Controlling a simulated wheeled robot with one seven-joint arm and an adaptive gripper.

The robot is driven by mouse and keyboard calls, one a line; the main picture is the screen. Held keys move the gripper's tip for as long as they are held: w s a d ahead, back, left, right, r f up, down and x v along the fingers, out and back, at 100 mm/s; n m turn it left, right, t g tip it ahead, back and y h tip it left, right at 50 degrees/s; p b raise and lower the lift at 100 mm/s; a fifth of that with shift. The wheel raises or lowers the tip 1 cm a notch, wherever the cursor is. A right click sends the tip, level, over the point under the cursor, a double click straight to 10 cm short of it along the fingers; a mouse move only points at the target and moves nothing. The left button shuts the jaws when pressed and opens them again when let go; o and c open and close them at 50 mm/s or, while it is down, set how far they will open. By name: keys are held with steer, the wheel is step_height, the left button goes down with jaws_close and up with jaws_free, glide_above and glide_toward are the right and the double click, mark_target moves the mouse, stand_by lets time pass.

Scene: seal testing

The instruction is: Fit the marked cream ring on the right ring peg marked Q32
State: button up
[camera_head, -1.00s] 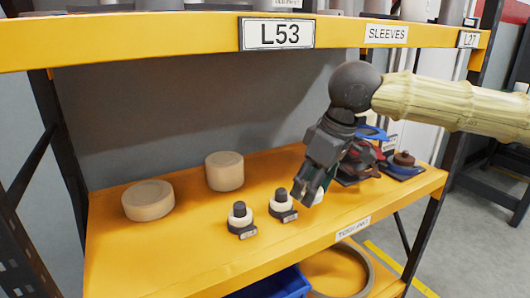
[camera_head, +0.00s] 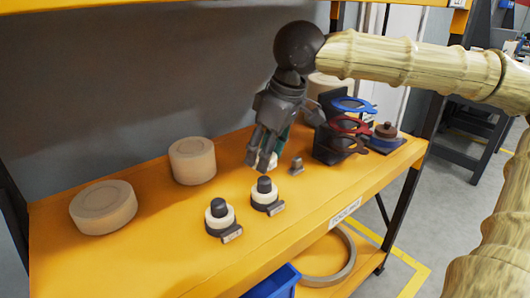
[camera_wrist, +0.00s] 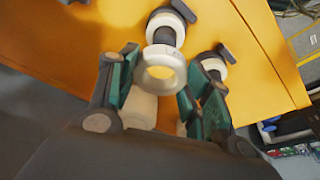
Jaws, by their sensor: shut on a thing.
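My gripper (camera_head: 262,164) points down and is shut on a cream ring (camera_wrist: 161,73), which sits between the green finger pads in the wrist view. In the head view the fingers mostly hide this ring. The right ring peg (camera_head: 264,184), dark with a pale ring or collar round its base, stands just below and in front of the fingertips. The left peg (camera_head: 219,207) looks alike. Both have small tags in front, too small to read. The wrist view shows the two pegs beyond the held ring, which looks apart from them.
Two beige cylinders (camera_head: 104,207) (camera_head: 192,161) stand on the yellow shelf (camera_head: 150,255) to the left. A dark rack with blue and red rings (camera_head: 350,125) is farther right. The upper shelf hangs overhead.

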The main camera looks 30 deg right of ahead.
mark_target(266, 179)
steer(key=shift+s+f+p, duration=0.15)
steer(key=shift+f+p, duration=0.75)
steer(key=shift+f, duration=0.5)
steer(key=shift+f+p, duration=0.7)
steer(key=shift+f, duration=1.1)
steer(key=o, duration=1.1)
steer(key=shift+d, duration=0.1)
step_height(266, 179, up, 7)
steer(key=p, duration=1)
steer(key=shift+r+p, duration=0.1)
steer(key=shift+p, duration=0.25)
